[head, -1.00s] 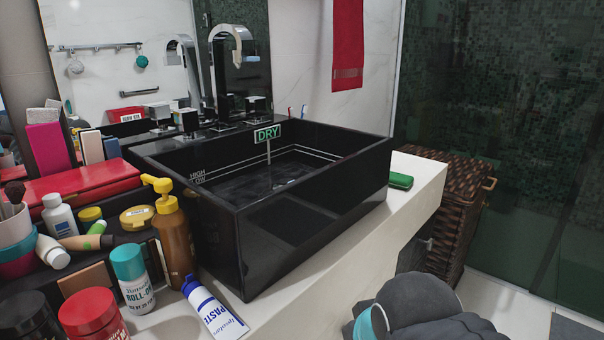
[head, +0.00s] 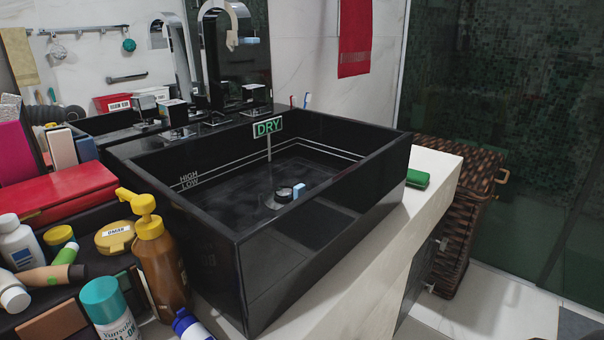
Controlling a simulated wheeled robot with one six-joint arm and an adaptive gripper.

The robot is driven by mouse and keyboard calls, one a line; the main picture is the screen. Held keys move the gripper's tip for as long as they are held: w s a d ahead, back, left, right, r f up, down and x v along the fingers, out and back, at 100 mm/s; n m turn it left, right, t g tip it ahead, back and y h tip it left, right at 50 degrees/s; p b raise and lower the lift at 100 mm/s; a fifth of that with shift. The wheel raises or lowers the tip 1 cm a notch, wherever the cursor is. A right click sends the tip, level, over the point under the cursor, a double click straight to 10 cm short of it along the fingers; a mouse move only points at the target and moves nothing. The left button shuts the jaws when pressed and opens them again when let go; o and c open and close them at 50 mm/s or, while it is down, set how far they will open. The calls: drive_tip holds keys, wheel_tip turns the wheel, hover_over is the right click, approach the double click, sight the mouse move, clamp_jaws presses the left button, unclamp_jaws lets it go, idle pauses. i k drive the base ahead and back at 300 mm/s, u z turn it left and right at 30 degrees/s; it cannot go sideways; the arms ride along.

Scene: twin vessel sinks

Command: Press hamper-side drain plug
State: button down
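The black rectangular vessel sink (head: 300,255) on the hamper side stands on the pale counter, and its basin looks empty of water. A dark round drain plug (head: 283,195) with a paler rim shows on the basin floor, partly cut off by the sink's near wall. A small light-blue block (head: 299,190) is right beside the plug; I cannot tell if they touch. A green "DRY" sign (head: 268,127) stands on a thin stem in the basin. The wicker hamper (head: 468,170) is on the floor at the right. My gripper is not in view.
A yellow-capped pump bottle (head: 160,255), a yellow tin (head: 115,236), a red case (head: 62,192) and several toiletries crowd the left. A chrome faucet (head: 225,50) arches at the back. A green soap-like item (head: 417,179) lies right of the sink.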

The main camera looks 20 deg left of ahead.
sight(284, 193)
drive_tip(key=u, duration=0.05)
drive_tip(key=k, duration=0.4)
drive_tip(key=u, duration=0.75)
